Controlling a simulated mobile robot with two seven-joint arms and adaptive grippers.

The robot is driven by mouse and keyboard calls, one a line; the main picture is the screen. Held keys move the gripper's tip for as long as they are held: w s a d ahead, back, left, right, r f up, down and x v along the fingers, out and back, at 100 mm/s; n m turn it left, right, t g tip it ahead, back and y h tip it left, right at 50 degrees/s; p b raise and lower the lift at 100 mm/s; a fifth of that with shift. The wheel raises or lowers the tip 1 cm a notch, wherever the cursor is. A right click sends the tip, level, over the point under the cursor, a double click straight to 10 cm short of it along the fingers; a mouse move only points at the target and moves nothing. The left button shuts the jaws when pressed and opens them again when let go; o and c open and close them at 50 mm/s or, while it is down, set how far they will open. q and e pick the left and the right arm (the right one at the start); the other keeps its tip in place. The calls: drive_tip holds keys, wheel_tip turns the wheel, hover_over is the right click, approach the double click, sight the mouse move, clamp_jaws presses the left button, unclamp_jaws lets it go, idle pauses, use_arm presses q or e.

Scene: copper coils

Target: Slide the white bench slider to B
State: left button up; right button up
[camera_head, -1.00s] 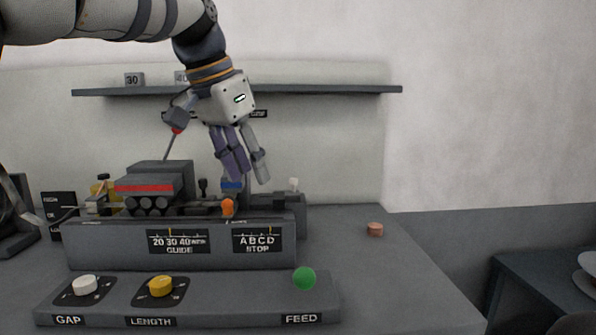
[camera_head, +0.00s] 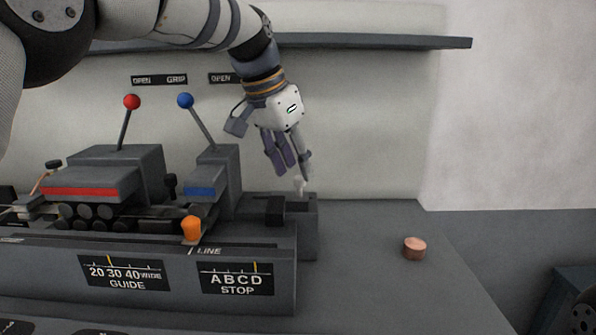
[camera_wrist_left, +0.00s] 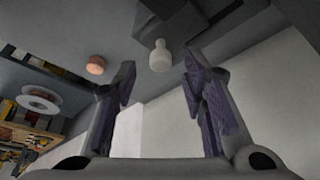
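The white bench slider (camera_head: 299,186) is a small white knob standing in the slot of the grey block at the right end of the bench. In the left wrist view the white knob (camera_wrist_left: 160,57) lies beyond the fingers, between them and near the middle. My left gripper (camera_head: 298,172) is open and just above the knob, pointing down. I see no grip on the knob. The STOP scale (camera_head: 237,280) shows the letters A B C D, with its yellow mark near D. My right gripper is not in view.
Red (camera_head: 131,101) and blue (camera_head: 185,100) ball levers stand left of my arm. A copper piece (camera_head: 414,248) lies on the clear tabletop at right. A shelf (camera_head: 400,42) runs along the wall behind.

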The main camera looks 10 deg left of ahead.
use_arm(q)
drive_tip(key=shift+x, duration=1.2)
clamp_jaws()
